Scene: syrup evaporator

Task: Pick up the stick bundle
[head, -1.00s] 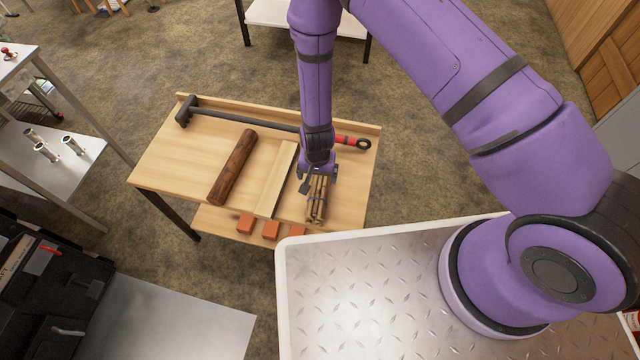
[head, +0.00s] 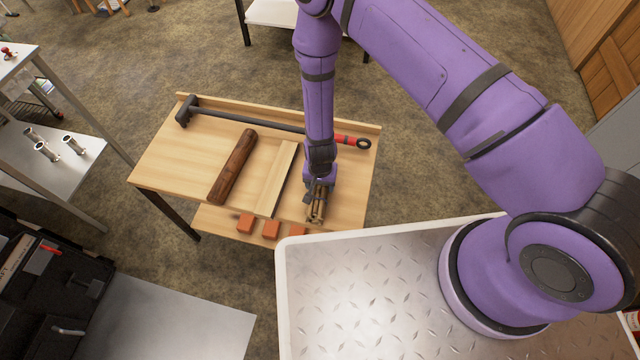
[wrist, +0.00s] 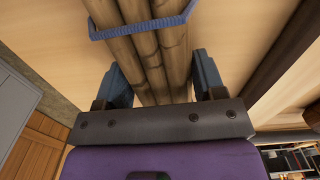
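The stick bundle (head: 317,208) lies on the wooden table (head: 165,160) near its front right, brown sticks tied with a blue band. In the wrist view the bundle (wrist: 150,50) runs up the middle of the picture. My gripper (wrist: 160,80) is open, with one dark blue finger on each side of the sticks and a visible gap to each. In the head view my gripper (head: 320,190) is low over the far part of the bundle and hides it.
A pale board (head: 277,180) and a dark log (head: 233,165) lie left of the bundle. A long-handled hammer (head: 260,123) lies along the back. Orange blocks (head: 270,229) sit on a lower shelf. My metal deck is in front.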

